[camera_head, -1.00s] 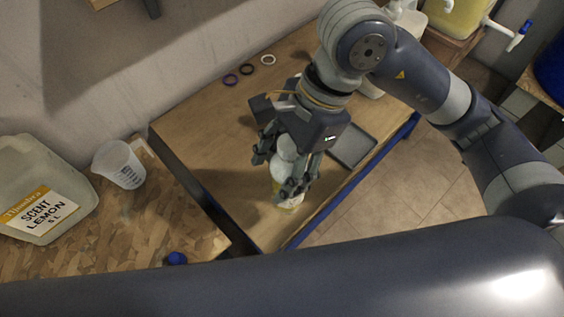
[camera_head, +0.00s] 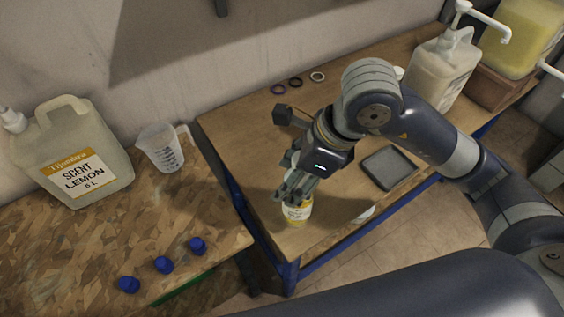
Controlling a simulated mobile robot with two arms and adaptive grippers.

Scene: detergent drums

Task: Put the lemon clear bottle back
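A small bottle with a yellow and white label (camera_head: 297,211) is at the front left part of the wooden table (camera_head: 240,128). It looks upright; I cannot tell whether its base touches the table. Its lettering is too small to read. My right gripper (camera_head: 290,191) points down at its upper part. The fingers hide the bottle's neck and top, and I cannot tell whether they grip it. My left gripper is out of view.
A large lemon scent canister (camera_head: 75,165), a measuring cup (camera_head: 163,150) and several blue caps (camera_head: 164,265) are on the left worktop. The table holds a grey tray (camera_head: 386,168), rings (camera_head: 295,82) and a white pump container (camera_head: 441,72). A gap separates the two surfaces.

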